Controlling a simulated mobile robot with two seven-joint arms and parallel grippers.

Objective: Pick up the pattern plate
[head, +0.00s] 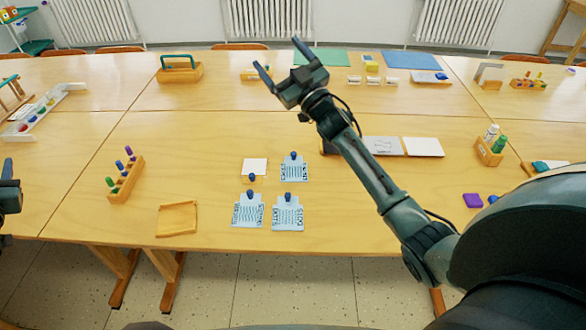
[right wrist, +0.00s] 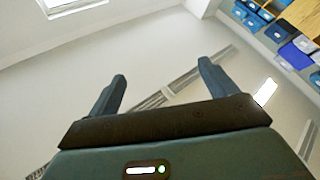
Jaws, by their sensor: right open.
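Three light-blue pattern plates with dark wavy markings and blue knobs lie on the near table in the head view: one at the back (head: 294,172), one at front left (head: 247,213) and one at front right (head: 288,215). I cannot tell which one the task means. My right gripper (head: 280,55) is open and empty, raised beyond the plates. In the right wrist view its two fingers (right wrist: 162,88) stand apart against wall and ceiling, with no plate between them. A dark part, apparently my left gripper (head: 9,188), shows at the left edge; its jaws are unclear.
A white square (head: 256,164) with a blue knob at its front edge lies beside the plates. An empty wooden tray (head: 177,219) and a peg block (head: 125,181) are to the left. White panels (head: 423,147) and a bottle caddy (head: 489,152) are to the right.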

